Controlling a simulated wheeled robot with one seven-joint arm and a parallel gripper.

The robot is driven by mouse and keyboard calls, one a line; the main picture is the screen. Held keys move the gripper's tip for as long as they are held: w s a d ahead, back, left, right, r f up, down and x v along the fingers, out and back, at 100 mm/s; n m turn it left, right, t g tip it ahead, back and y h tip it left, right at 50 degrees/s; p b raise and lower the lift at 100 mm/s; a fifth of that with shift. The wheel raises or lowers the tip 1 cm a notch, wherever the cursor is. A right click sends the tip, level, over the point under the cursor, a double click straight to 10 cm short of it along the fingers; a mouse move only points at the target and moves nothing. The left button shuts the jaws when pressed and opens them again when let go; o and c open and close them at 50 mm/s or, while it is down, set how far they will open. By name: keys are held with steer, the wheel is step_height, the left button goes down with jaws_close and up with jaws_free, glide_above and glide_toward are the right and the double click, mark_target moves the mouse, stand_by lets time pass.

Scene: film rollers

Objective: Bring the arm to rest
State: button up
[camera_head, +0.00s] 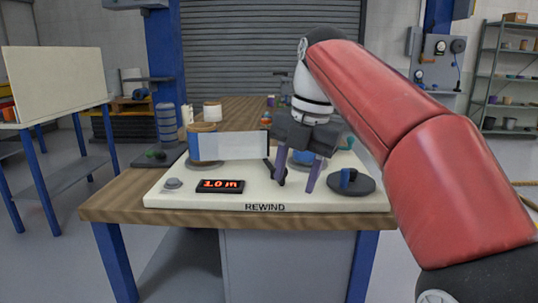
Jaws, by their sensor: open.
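My arm, with red links, reaches in from the right. My gripper (296,184) points down over the white rewind board (240,197), its two purple fingers spread apart with nothing seen between them. Behind the fingers, a blue and tan roller (306,158) is partly hidden by the gripper. A second roller (203,143) stands at the left of the board, with a pale film strip (230,146) running right from it toward a dark post. Whether the fingertips touch anything cannot be told.
The board sits on a wooden bench (120,208). It carries a lit display (220,186) reading 10 m, a grey button (173,184) and a dark disc with a blue knob (348,178). A table with an upright panel (55,85) stands at left; shelves (508,80) stand far right.

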steer(key=s+d+f+m+t, duration=0.1)
steer(key=s+d+f+m, duration=0.2)
steer(key=s+f+m, duration=0.3)
steer(key=s+d+f+m+t+h, duration=0.1)
steer(key=s+d+f+m, duration=0.3)
steer(key=f+m, duration=0.5)
steer(key=s+d+f+m+t+h, duration=0.1)
steer(key=s+f+m, duration=0.6)
steer(key=m, duration=0.8)
steer(key=shift+s+d+f+m+t, duration=0.3)
steer(key=shift+s+d+t, duration=0.55)
steer(key=shift+d, duration=0.4)
